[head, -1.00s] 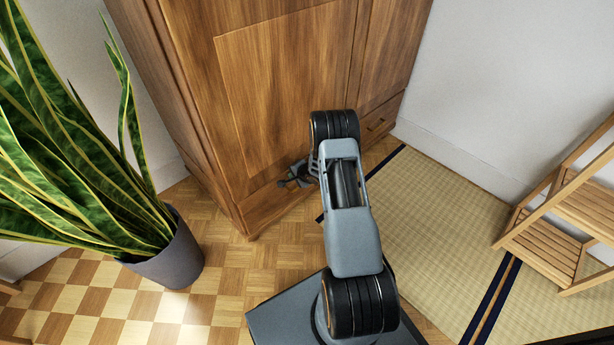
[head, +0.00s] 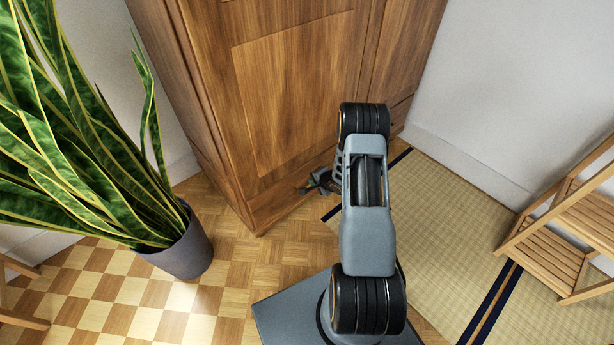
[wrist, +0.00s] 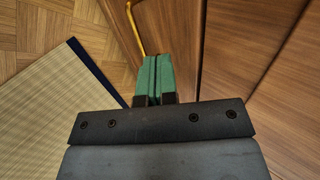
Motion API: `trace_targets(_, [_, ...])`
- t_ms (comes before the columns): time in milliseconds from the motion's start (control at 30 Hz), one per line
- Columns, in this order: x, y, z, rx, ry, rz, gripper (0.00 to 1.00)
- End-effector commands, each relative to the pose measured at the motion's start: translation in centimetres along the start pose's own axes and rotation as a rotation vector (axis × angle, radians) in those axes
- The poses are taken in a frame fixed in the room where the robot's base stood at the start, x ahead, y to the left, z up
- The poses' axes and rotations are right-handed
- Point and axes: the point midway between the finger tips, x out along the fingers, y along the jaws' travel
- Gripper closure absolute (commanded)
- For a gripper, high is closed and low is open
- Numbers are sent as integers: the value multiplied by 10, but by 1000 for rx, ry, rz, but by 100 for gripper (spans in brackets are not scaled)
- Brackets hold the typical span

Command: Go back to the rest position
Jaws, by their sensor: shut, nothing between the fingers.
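My gripper (head: 308,187) is at the lower front of the wooden wardrobe (head: 290,90), left of my forearm in the head view. In the wrist view my gripper (wrist: 153,75) shows its green fingers pressed together, with nothing between them. A brass-coloured bar handle (wrist: 136,30) lies just beyond the fingertips in the wrist view. I cannot tell whether the fingers touch it. My arm partly hides the wardrobe's lower right front in the head view.
A snake plant in a grey pot (head: 185,252) stands left on the checkered wood floor (head: 110,290). A tatami mat (head: 440,220) lies right of my arm, with a slatted wooden shelf (head: 550,245) beside it. White walls flank the wardrobe.

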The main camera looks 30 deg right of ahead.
Motion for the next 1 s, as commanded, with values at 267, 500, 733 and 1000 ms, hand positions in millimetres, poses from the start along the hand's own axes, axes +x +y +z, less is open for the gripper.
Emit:
trace_targets(267, [-39,-1,0,1,1,1,100])
trace_targets(500, [-47,0,1,-2,-2,2,100])
trace_targets(733, [-88,-61,-6,-158,78,53,100])
trace_targets(1000, [-233,-215,14,-582,233,281,100])
